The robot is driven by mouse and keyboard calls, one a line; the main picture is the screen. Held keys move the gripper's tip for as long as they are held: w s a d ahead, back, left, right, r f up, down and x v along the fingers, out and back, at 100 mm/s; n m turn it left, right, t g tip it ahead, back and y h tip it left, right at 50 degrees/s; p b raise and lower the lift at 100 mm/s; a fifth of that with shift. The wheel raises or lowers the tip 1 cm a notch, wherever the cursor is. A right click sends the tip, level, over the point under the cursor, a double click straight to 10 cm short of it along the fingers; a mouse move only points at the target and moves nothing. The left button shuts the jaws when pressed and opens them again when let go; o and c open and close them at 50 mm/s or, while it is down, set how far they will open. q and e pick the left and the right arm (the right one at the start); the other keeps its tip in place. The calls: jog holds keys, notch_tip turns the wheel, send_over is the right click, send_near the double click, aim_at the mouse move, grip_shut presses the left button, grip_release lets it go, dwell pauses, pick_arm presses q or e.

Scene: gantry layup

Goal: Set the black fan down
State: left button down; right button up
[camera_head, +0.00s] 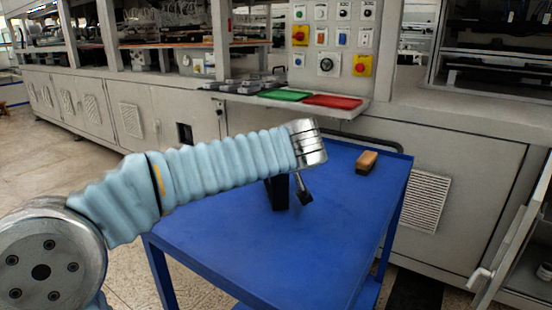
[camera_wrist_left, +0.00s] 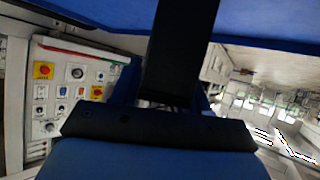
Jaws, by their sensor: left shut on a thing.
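My left arm reaches in from the left over the blue cart, and its left gripper (camera_head: 296,193) points down behind the silver wrist. It is shut on the black fan (camera_head: 277,194), seen as a dark upright block just above or on the cart top. I cannot tell whether it touches the surface. In the left wrist view the black fan (camera_wrist_left: 182,45) shows as a dark upright shape in the middle, against the blue of the cart. Much of its form is hidden or too dark to make out. My right gripper is not in view.
The blue cart top (camera_head: 250,255) is clear in front. A brown block with a dark base (camera_head: 366,162) lies at its back right. Behind stands a grey machine with a control panel (camera_head: 330,40) and a ledge holding a green tray (camera_head: 284,95) and a red tray (camera_head: 333,102).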

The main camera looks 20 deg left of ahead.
pick_arm(q)
jog(key=shift+f, duration=0.15)
jog(key=shift+f+b, duration=0.1)
jog(key=shift+b, duration=0.2)
jog(key=c, duration=0.6)
grip_release()
jog(key=shift+o, duration=0.2)
jog(key=shift+r+p, duration=0.25)
jog(key=shift+p, duration=0.05)
jog(key=shift+s+d, duration=0.25)
jog(key=shift+s, duration=0.05)
jog(key=b+v, duration=0.1)
jog(key=v, duration=1)
jog(key=shift+r+b, duration=0.2)
jog(key=shift+b, duration=0.1)
jog(key=shift+s, duration=0.1)
